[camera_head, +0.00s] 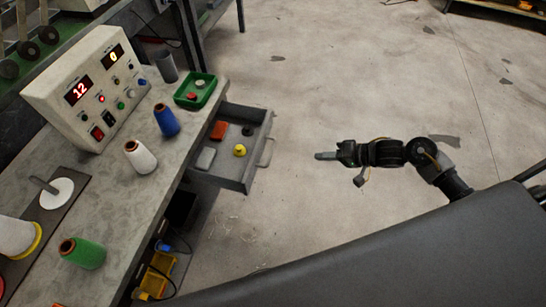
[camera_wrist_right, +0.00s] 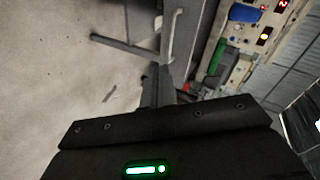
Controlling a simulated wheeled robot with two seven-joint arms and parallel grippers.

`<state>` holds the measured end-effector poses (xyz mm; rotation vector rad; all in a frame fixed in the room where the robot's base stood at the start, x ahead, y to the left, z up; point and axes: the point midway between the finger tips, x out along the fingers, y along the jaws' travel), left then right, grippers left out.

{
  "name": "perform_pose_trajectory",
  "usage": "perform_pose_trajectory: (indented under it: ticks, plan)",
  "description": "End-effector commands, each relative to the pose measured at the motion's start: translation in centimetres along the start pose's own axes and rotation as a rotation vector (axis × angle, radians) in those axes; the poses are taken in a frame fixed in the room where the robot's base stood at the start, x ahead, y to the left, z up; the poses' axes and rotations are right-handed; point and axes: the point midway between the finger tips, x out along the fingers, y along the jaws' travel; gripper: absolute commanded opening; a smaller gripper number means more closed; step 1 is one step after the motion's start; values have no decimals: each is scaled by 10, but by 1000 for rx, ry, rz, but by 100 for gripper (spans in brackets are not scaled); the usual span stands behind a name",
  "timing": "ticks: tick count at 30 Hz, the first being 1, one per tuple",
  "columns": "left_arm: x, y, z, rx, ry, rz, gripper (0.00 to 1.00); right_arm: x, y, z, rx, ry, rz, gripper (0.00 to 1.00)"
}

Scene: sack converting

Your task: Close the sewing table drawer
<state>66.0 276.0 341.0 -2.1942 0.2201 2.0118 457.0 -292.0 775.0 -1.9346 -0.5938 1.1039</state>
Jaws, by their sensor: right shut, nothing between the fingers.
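The grey sewing table drawer (camera_head: 236,172) is pulled out from the table (camera_head: 112,190) on the left in the head view. Its bar handle (camera_head: 266,152) is on the front panel, facing right. In the drawer lie a red block (camera_head: 219,130), a yellow item (camera_head: 240,151), a grey box (camera_head: 205,158) and a small dark item. My right gripper (camera_head: 318,156) is shut and empty, to the right of the handle and apart from it, pointing left. Its fingers (camera_wrist_right: 157,88) also show in the wrist view. My left gripper is out of view.
On the table stand a control box (camera_head: 86,92), a green tray (camera_head: 195,91), a grey cup (camera_head: 166,66) and blue, white and green spools. A yellow bin (camera_head: 158,274) is below the table. The floor (camera_head: 330,90) between drawer and gripper is clear.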

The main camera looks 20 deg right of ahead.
Motion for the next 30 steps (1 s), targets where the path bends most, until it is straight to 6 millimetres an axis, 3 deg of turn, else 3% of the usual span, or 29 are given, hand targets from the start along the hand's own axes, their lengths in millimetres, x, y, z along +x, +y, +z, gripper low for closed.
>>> perform_pose_trajectory:
  ticks: [6,17,30]
  plan:
    - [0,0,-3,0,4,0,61,7,-12,12,263,-59,-23,0]
    - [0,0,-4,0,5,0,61,17,-11,13,306,-55,-22,0]
    - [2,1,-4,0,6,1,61,102,-13,17,307,-53,-22,0]
